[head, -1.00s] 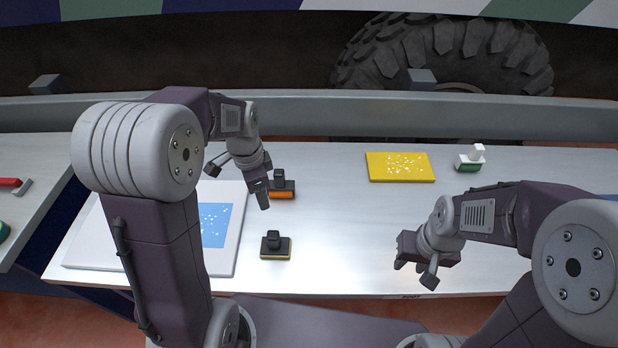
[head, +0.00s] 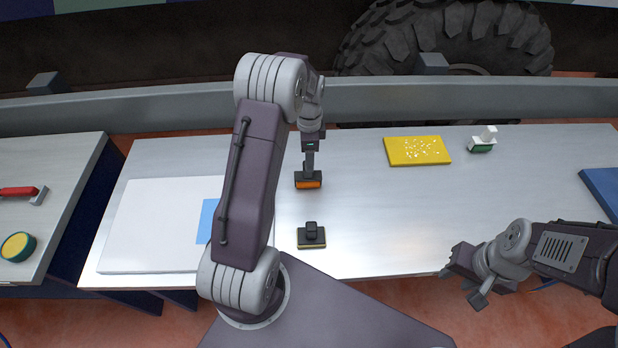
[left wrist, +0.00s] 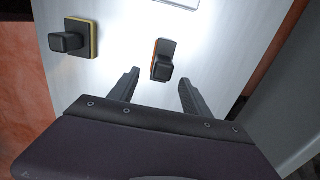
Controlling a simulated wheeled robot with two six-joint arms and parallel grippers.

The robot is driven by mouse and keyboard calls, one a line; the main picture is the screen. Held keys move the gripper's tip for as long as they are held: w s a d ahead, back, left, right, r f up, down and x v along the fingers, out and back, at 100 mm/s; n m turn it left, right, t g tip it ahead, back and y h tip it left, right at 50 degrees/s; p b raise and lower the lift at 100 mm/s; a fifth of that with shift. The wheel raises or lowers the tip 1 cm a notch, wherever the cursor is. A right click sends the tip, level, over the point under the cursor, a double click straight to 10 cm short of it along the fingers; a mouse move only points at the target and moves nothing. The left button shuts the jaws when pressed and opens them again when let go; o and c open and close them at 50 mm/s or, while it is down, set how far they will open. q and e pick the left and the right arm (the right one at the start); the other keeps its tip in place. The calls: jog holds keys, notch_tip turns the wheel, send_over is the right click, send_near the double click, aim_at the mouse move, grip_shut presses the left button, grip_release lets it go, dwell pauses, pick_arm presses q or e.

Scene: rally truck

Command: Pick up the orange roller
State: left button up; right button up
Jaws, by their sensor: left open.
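The orange roller (head: 308,181) is a small dark block with a black handle and an orange strip. It sits on the metal table, and it also shows in the left wrist view (left wrist: 162,62). My left gripper (head: 310,158) is over it in the head view. In the left wrist view my left gripper (left wrist: 160,85) is open, with the roller's handle just beyond and between its fingertips, apart from them. My right gripper (head: 462,280) hangs empty by the table's front edge; its finger gap is not clear.
A black block with a yellow edge (head: 311,238) sits nearer the front edge. A white board with a blue patch (head: 150,225) lies at the left. A yellow sponge-like pad (head: 417,151) and a green-and-white stamp-like item (head: 483,141) are at the back right. The table's middle right is clear.

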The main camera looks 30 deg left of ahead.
aim_at(308, 175)
pick_arm(q)
jog(key=shift+w+a+f+p, duration=0.1)
jog(key=shift+f+p, duration=0.1)
jog(key=shift+f, duration=0.85)
jog(key=shift+a+f+p, duration=0.1)
jog(key=shift+f+p, duration=0.05)
jog(key=shift+f, duration=0.9)
jog(key=shift+w+a+f+p, duration=0.1)
jog(key=shift+f+p, duration=0.1)
jog(key=shift+f, duration=0.85)
jog(key=shift+s, duration=0.1)
grip_shut()
jog(key=shift+r, duration=0.1)
